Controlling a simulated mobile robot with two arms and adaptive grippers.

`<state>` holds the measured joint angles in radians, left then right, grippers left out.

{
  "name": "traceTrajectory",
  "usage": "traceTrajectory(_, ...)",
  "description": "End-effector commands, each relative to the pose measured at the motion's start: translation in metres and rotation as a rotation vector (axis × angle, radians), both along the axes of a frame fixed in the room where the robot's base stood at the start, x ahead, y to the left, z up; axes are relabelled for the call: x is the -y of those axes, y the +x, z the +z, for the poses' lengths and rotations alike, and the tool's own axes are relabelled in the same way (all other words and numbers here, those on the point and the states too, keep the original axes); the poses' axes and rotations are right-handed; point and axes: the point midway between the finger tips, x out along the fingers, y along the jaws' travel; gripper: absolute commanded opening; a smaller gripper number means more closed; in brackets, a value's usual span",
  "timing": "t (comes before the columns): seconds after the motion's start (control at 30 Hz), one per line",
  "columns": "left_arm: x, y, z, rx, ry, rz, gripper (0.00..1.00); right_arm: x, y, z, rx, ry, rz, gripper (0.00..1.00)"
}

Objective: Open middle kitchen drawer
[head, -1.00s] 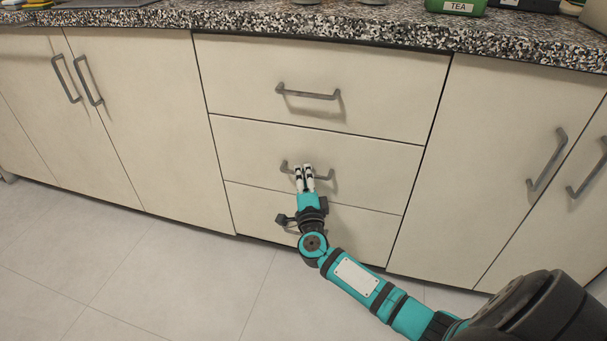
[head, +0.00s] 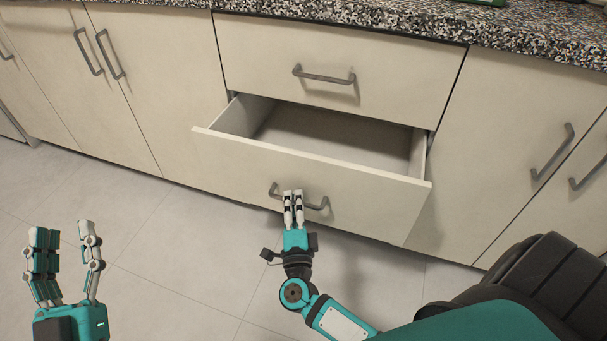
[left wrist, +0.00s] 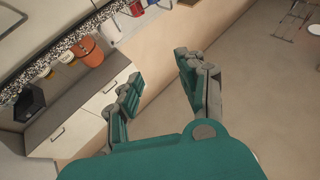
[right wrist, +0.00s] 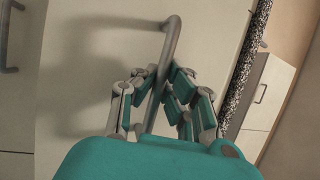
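The middle drawer (head: 320,165) stands pulled well out from the cabinet in the head view, and its inside looks empty. Its grey bar handle (head: 317,205) is on the front panel; it also shows in the right wrist view (right wrist: 171,42). My right gripper (head: 293,194) is at this handle, its fingers closed around the bar. In the right wrist view the bar passes between the fingers (right wrist: 160,85). My left gripper (head: 65,240) is at the lower left of the head view, open and empty, above the floor and away from the drawer; its fingers also show in the left wrist view (left wrist: 158,75).
The top drawer (head: 335,70) is shut above. Cupboard doors with bar handles stand on both sides. The speckled counter (head: 390,32) runs along the top. Pale tiled floor (head: 150,240) lies clear in front on the left.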

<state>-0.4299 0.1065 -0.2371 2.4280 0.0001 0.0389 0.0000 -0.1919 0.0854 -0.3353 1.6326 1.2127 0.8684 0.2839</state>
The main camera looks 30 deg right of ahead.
Motion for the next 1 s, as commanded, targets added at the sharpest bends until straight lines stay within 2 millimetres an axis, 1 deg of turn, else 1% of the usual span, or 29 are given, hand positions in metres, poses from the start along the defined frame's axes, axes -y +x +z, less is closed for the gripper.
traceTrajectory(0.03, -0.001, 0.004, -0.007, -0.062, 0.018, 0.004, 0.40, -0.013, -0.012, -0.002, -0.014, 0.004, 0.002, 0.00)
traceTrajectory(0.1, -0.001, 0.009, -0.021, -0.144, 0.040, 0.009, 0.40, -0.030, -0.027, -0.003, -0.014, 0.005, 0.000, 0.00)
traceTrajectory(0.2, -0.003, 0.012, -0.037, -0.227, 0.062, 0.013, 0.40, -0.052, -0.046, -0.003, -0.013, 0.003, 0.000, 0.00)
traceTrajectory(0.3, -0.003, 0.014, -0.047, -0.280, 0.077, 0.017, 0.40, -0.070, -0.061, -0.004, -0.012, 0.003, 0.001, 0.00)
traceTrajectory(0.43, -0.004, 0.014, -0.055, -0.318, 0.087, 0.019, 0.40, -0.088, -0.077, -0.003, -0.011, 0.000, 0.000, 0.00)
traceTrajectory(0.53, -0.005, 0.015, -0.058, -0.337, 0.091, 0.020, 0.40, -0.098, -0.085, -0.003, -0.010, -0.001, 0.000, 0.00)
traceTrajectory(0.7, -0.005, 0.015, -0.061, -0.351, 0.095, 0.020, 0.40, -0.106, -0.092, -0.004, -0.010, -0.001, 0.000, 0.00)
traceTrajectory(1.0, -0.005, 0.015, -0.062, -0.354, 0.097, 0.021, 0.40, -0.107, -0.093, -0.004, -0.010, -0.002, -0.001, 0.00)
